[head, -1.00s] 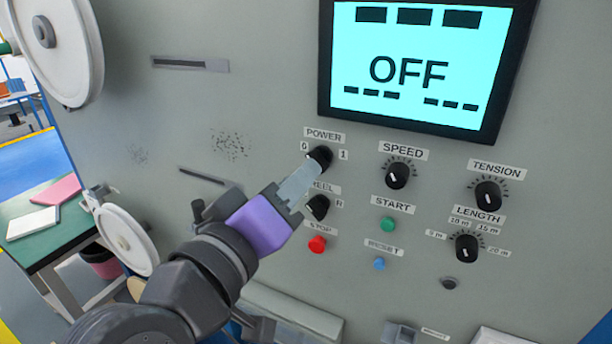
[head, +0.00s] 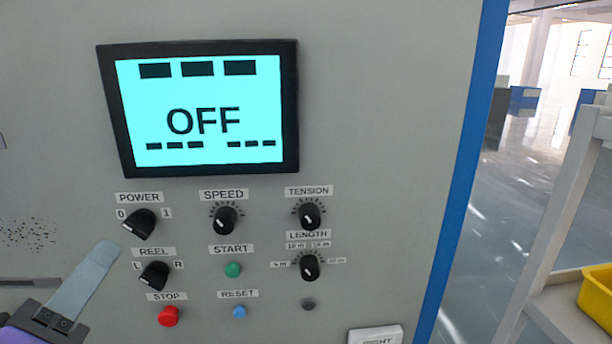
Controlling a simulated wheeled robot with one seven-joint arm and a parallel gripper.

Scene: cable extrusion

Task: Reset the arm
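My gripper (head: 106,252), purple with flat grey fingers, enters at the lower left of the head view. Its fingers point up and right and overlap as one slab, so the gap between them is hidden. Nothing shows at their tips, which are left of the REEL knob (head: 154,276) and below the POWER knob (head: 139,224), apart from both in the picture. The rest of the arm is out of view. The POWER knob's white mark is at its lower left, and the screen (head: 200,92) reads OFF.
The grey panel also carries SPEED (head: 224,220), TENSION (head: 308,214) and LENGTH (head: 310,266) knobs. START (head: 232,270), STOP (head: 168,316) and RESET (head: 239,312) buttons sit among them. A pale rack with a yellow bin (head: 597,298) stands at right, past open floor.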

